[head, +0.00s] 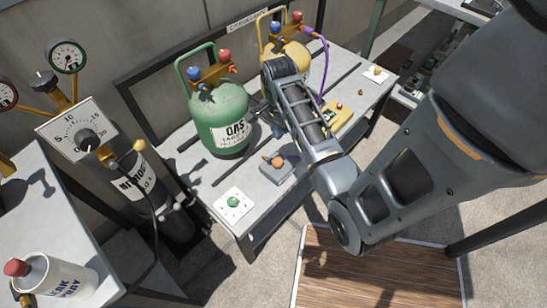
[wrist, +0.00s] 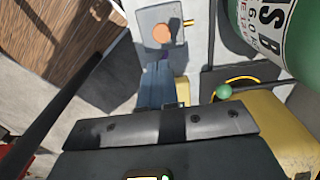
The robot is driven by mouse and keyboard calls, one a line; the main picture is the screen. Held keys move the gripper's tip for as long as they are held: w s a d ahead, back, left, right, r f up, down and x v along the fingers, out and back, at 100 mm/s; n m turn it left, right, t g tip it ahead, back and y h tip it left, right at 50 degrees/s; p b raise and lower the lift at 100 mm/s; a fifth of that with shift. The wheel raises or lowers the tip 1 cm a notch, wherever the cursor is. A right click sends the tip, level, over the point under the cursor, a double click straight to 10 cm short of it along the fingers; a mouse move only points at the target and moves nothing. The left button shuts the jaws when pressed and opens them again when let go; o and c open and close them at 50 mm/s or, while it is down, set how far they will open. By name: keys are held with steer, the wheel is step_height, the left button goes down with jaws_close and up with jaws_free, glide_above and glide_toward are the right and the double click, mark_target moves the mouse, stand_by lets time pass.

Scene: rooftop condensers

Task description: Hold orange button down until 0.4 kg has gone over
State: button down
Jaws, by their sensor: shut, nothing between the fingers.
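The orange button (head: 279,161) sits on a small grey box (head: 268,172) on the bench, in front of the green gas cylinder (head: 221,118). In the wrist view the orange button (wrist: 163,33) is at the top centre on its grey plate (wrist: 150,18). My gripper (wrist: 162,68) is shut and empty. Its fingertips appear just below the button in that picture, with a small gap between them; the height above the box cannot be told.
A yellow cylinder (head: 292,62) stands behind my arm, with a purple hose (head: 326,66). White plates carry a green button (head: 233,202) and a yellow knob (head: 376,71). A dial panel (head: 77,126) and a spray can (head: 50,278) are at left. A dark bar (wrist: 62,100) crosses the wrist view.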

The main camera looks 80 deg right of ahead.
mark_target(277, 162)
step_height(277, 162, down, 13)
steer(key=shift+r+b, duration=0.1)
steer(key=shift+b, duration=0.2)
steer(key=shift+f, duration=0.65)
